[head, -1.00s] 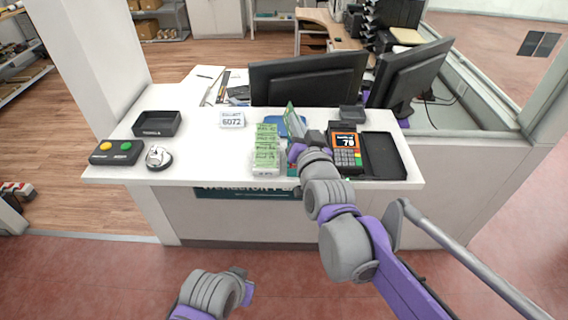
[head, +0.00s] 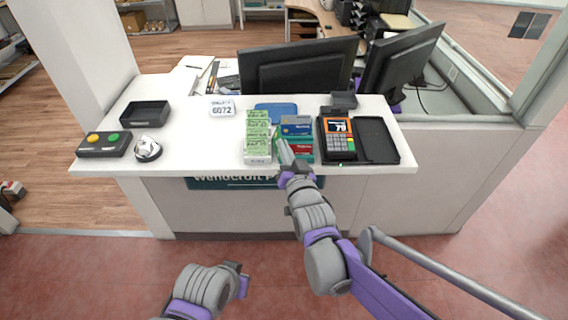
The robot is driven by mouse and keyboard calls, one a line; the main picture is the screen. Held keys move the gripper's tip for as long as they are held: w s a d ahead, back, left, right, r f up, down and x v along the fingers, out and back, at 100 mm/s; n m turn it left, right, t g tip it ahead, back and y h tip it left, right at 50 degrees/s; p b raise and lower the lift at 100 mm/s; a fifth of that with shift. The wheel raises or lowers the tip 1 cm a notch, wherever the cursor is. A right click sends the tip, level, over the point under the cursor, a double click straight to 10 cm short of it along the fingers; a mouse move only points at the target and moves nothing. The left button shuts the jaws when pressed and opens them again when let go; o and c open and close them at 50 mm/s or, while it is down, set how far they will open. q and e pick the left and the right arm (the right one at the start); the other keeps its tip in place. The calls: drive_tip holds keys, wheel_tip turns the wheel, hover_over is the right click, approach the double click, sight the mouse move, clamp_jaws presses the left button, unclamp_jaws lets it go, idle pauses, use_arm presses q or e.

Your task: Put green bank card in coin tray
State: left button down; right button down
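A rack of cards stands at the counter's front middle, with a blue card (head: 296,127) behind and a red card (head: 301,149) in front. A strip of green (head: 304,159) shows low at its front, which may be the green bank card; my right gripper partly hides it. My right gripper (head: 285,153) is at the rack's left edge, beside the green slips; whether it holds anything is unclear. My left gripper (head: 240,278) is low in front of the counter, away from the cards. A shallow black tray (head: 378,140) lies right of the card terminal; I cannot tell if it is the coin tray.
The card terminal (head: 338,136) stands right of the rack. Green slips (head: 257,135) stand to its left and a blue tray (head: 276,111) lies behind. A bell (head: 147,149), button box (head: 104,144) and black bin (head: 145,113) are at the left. Monitors (head: 298,66) stand behind.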

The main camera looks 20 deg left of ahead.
wheel_tip(320, 180, down, 5)
drive_tip(key=shift+f+b, duration=0.1)
drive_tip(key=shift+b, duration=0.2)
drive_tip(key=c, duration=1.1)
unclamp_jaws()
drive_tip(key=v, duration=1)
drive_tip(key=shift+s+d+b, duration=0.25)
drive_tip(key=shift+s+b, duration=0.05)
drive_tip(key=shift+b, duration=0.15)
